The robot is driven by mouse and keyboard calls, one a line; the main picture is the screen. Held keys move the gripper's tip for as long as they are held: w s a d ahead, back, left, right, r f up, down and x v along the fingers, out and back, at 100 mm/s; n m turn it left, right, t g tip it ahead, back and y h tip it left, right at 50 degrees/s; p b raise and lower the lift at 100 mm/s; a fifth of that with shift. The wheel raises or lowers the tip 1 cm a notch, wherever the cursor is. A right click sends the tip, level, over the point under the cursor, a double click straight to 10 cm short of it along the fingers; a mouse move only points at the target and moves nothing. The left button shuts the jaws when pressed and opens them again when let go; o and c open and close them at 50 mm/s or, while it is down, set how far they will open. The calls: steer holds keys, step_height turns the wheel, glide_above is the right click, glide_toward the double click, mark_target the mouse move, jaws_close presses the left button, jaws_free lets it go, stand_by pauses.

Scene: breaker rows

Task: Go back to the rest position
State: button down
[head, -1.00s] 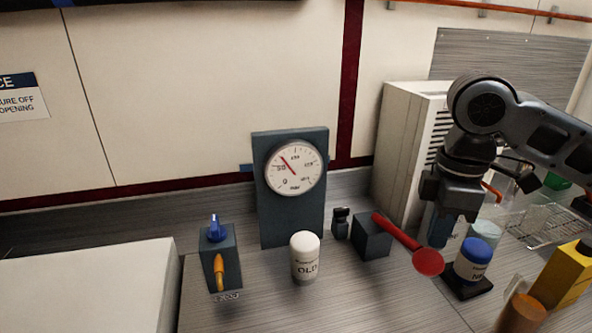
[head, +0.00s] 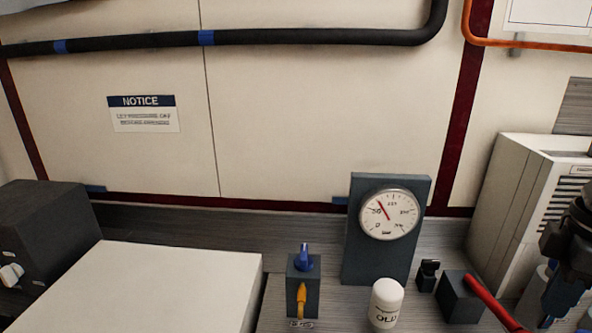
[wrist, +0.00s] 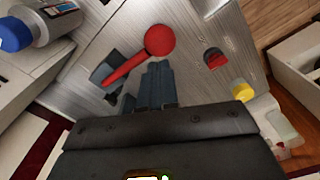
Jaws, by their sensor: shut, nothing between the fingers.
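My gripper (head: 556,304) hangs at the right edge of the head view, partly cut off by the frame. In the wrist view its two blue-grey fingers (wrist: 157,80) are together with nothing held. A red lever with a round end (wrist: 159,41) lies just beyond the fingertips in the wrist view; I cannot tell whether they touch. In the head view the lever (head: 492,300) rises from a dark block (head: 459,298) left of my gripper.
A gauge on a dark panel (head: 357,253), a white OLD canister (head: 386,303) and a box with blue and yellow handles (head: 304,283) stand left of the lever. A pale cabinet (head: 511,200) stands behind. A blue-capped canister (wrist: 60,22) lies at upper left in the wrist view.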

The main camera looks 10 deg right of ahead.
steer(key=w+a+r+m+t+y, duration=0.25)
steer(key=w+a+t, duration=0.2)
steer(key=a, duration=0.55)
steer(key=w+a+r+m+t+y, duration=0.2)
steer(key=w+a+t+y, duration=0.25)
steer(key=a, duration=0.45)
steer(key=w+a+r+m+t+y, duration=0.2)
steer(key=w+a+r+t, duration=0.15)
steer(key=a+t, duration=0.45)
steer(key=s+d+f+m+g+h, duration=0.1)
steer(key=s+f+m+h, duration=0.7)
steer(key=s+f, duration=0.9)
steer(key=s+d+n, duration=0.2)
steer(key=s+d, duration=0.1)
steer(key=s, duration=0.6)
steer(key=s+d+n+g+h, duration=0.1)
steer(key=s+d+n, duration=0.2)
steer(key=s, duration=0.7)
steer(key=shift+s+d+f+n, duration=0.15)
steer(key=shift+d+f+n, duration=0.15)
steer(key=shift+d, duration=0.3)
